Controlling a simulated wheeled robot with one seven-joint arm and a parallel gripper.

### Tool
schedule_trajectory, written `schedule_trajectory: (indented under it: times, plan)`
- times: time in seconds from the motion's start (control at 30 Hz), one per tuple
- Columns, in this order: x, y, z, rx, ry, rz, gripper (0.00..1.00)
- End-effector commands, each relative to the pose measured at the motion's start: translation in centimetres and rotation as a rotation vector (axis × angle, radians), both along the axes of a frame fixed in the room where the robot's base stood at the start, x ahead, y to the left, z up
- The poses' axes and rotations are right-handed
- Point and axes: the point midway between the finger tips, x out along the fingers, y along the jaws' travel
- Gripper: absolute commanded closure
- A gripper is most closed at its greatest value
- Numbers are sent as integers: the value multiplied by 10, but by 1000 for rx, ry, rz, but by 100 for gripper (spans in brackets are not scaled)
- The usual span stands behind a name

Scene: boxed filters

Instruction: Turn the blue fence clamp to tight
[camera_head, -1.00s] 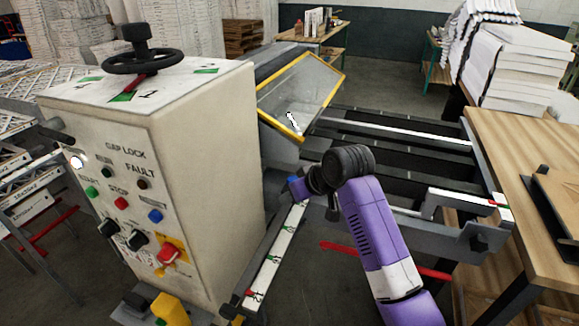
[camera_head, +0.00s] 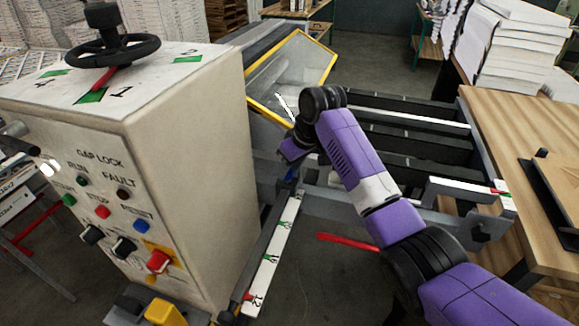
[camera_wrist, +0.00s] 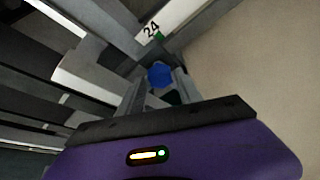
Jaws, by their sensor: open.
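The blue fence clamp shows in the wrist view as a blue six-sided knob (camera_wrist: 160,76), just beyond my fingertips and roughly centred between them. My gripper (camera_wrist: 159,88) is open and empty, with a finger on each side of the knob's near edge; I cannot tell whether either touches it. In the head view a small blue patch of the clamp (camera_head: 291,174) shows at the far end of the white scale rail (camera_head: 272,245), under my purple wrist. My fingertips are hidden there by the arm. Which way the clamp is turned cannot be read.
The beige control cabinet (camera_head: 185,170), with buttons and a black handwheel (camera_head: 112,52) on top, stands close on the left. A yellow-framed guard (camera_head: 300,70) is behind my wrist. A red bar (camera_head: 346,242) lies low at centre. A wooden table (camera_head: 525,160) is at right.

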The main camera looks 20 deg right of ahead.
Motion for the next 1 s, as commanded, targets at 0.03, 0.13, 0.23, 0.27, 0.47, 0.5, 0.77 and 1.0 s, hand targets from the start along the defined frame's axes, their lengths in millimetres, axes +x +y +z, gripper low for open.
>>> schedule_trajectory:
  times: [0.03,0.13,0.23,0.27,0.47,0.5,0.77,1.0]
  plan:
    - [1,1,-3,-1,2,0,58]
    - [2,1,-6,0,0,0,58]
    - [2,1,-6,0,-1,0,58]
    - [2,1,-6,0,-1,0,58]
    - [2,1,-6,0,-1,0,80]
    - [2,1,-6,0,-1,0,88]
    - [2,1,-5,0,0,-5,100]
    - [2,3,-3,-1,1,-76,100]
